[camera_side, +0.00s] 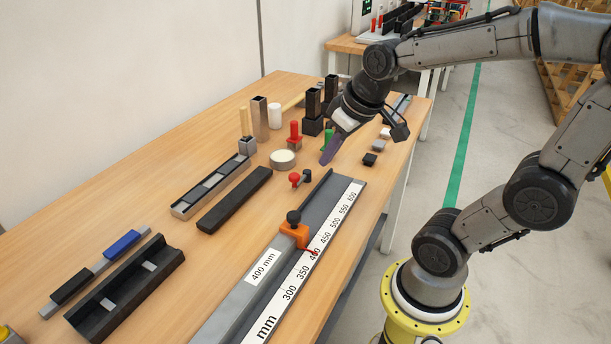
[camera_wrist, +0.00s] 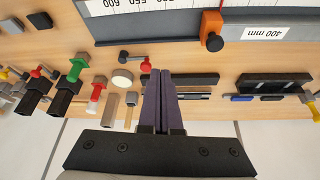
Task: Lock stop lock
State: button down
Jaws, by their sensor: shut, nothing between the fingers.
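The orange stop (camera_side: 297,235) sits on the grey rail with the scale (camera_side: 333,220), with a black knob (camera_side: 293,217) on top and a thin red part (camera_side: 309,251) reaching over the scale. In the wrist view the orange stop (camera_wrist: 211,24) is at upper right, its black knob (camera_wrist: 215,42) facing me. A label on the rail (camera_side: 264,266) reads 400 mm.
A small dark lever with a red knob (camera_side: 300,178) lies near the rail's far end. A white round piece (camera_side: 282,159), a red-topped piece (camera_side: 294,135) and upright blocks stand behind. Dark channels (camera_side: 234,198) lie left of the rail. Bare wood lies between.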

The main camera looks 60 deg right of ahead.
jog(key=shift+s+d+f+m+g, duration=0.1)
jog(key=shift+d+f+m+g, duration=0.15)
jog(key=shift+d+f, duration=0.25)
jog(key=shift+d+f+m+g, duration=0.15)
jog(key=shift+d+f+m, duration=0.1)
jog(key=shift+d, duration=0.35)
jog(key=x, duration=0.9)
jog(key=shift+f, duration=0.2)
jog(key=w, duration=0.3)
jog(key=shift+w+d+f, duration=0.1)
jog(key=shift+d+f, duration=0.15)
jog(key=shift+d, duration=0.15)
jog(key=shift+w+d, duration=0.2)
jog(key=shift+w, duration=0.35)
